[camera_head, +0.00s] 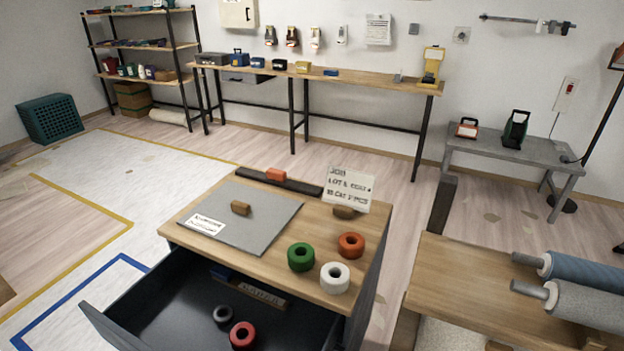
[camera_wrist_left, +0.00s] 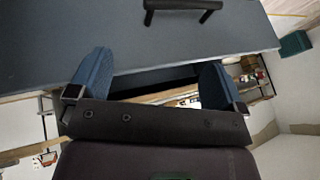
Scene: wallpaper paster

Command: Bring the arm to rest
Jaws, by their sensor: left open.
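My left gripper (camera_wrist_left: 154,75) shows in the left wrist view with its two blue fingers wide apart and nothing between them. Beyond the fingers is a flat grey-blue panel with a dark bar handle (camera_wrist_left: 182,8), which looks like the drawer front. The gripper is apart from the handle. Neither arm shows in the head view, and my right gripper is in no view.
Green (camera_head: 301,257), orange (camera_head: 351,245) and white (camera_head: 335,277) rolls sit on top. A wooden table (camera_head: 465,285) with wallpaper rolls stands right.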

